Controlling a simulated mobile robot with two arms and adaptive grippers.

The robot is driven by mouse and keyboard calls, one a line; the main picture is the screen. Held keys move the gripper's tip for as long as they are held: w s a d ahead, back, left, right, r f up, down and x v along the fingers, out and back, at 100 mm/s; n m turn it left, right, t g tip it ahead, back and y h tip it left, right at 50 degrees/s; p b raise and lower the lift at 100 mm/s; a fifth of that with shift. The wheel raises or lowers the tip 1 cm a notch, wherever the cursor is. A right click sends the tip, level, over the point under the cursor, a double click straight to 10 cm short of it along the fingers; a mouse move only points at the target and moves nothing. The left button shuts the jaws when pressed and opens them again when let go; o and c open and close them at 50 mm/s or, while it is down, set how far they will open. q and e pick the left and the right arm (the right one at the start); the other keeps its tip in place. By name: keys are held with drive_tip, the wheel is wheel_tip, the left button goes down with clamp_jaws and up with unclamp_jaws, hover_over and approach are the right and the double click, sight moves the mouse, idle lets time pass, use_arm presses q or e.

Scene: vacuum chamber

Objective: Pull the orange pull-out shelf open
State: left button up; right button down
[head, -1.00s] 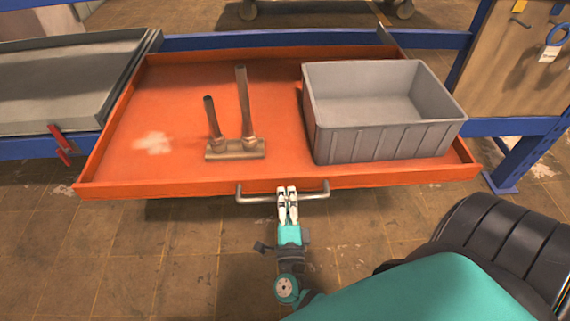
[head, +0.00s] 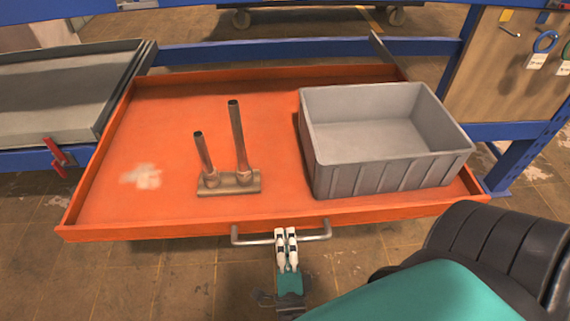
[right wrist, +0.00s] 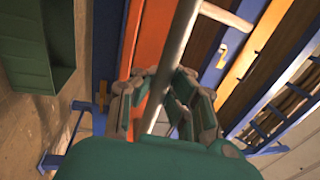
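The orange pull-out shelf (head: 100,196) extends out from the blue rack frame towards me, its front edge close to me. A metal bar handle (head: 252,239) is fixed to the middle of its front edge. My right gripper (head: 286,235) is shut on this handle, with its fingers close together in the head view. In the right wrist view the handle bar (right wrist: 178,50) runs between the fingers (right wrist: 160,105), with the orange shelf front (right wrist: 150,45) behind it. My left gripper is not in view.
A grey bin (head: 385,172) stands on the shelf's right side. A metal part with two upright pipes (head: 229,184) stands near its middle. A grey tray shelf (head: 60,100) with a red clamp (head: 57,157) is at the left. Open floor lies in front.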

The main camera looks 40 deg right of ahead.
drive_tip(key=shift+f, duration=0.2)
drive_tip(key=c, duration=1.3)
unclamp_jaws()
drive_tip(key=shift+r, duration=0.1)
drive_tip(key=v, duration=1.2)
drive_tip(key=shift+r, duration=0.1)
